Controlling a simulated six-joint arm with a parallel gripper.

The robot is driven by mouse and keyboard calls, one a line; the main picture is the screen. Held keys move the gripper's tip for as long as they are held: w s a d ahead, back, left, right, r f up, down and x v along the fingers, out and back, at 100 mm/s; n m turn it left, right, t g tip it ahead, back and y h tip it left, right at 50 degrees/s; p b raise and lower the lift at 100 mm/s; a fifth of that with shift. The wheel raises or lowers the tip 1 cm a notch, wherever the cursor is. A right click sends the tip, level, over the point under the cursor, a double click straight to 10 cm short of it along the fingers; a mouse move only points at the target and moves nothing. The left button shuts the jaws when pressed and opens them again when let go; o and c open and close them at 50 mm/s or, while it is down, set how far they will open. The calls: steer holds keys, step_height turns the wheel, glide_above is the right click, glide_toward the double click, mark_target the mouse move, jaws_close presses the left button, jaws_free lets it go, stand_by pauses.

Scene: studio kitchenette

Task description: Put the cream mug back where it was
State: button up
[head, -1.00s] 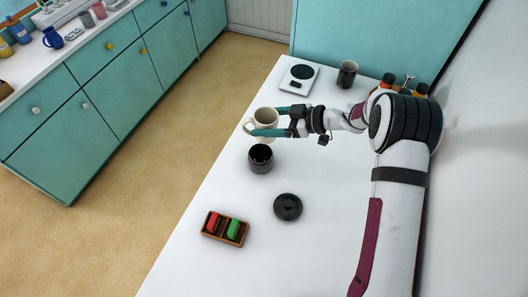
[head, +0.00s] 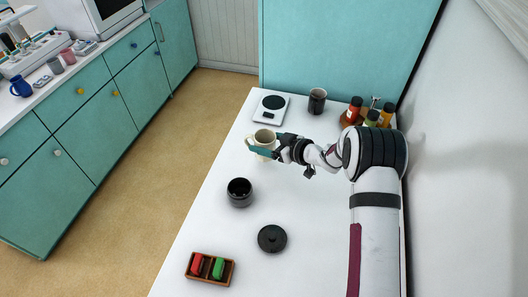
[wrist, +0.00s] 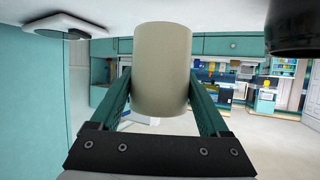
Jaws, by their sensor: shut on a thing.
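The cream mug (head: 265,136) is upright at the left edge of the white table, in front of the kitchen scale, with its handle to the left. My gripper (head: 263,145) is shut on it, teal fingers on either side. In the wrist view the mug (wrist: 162,70) fills the space between the two fingers (wrist: 160,100), and its far side is hidden. I cannot tell whether its base touches the table or hangs just above it.
A scale (head: 271,108) and dark mug (head: 317,100) stand behind; several bottles (head: 371,116) are at the back right. Nearer are a black pot (head: 240,193), a black lid (head: 272,239) and a wooden tray (head: 188,268) with red and green blocks.

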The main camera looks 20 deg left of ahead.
steer(key=f, duration=0.4)
steer(key=shift+a+f, duration=0.1)
steer(key=shift+a, duration=0.15)
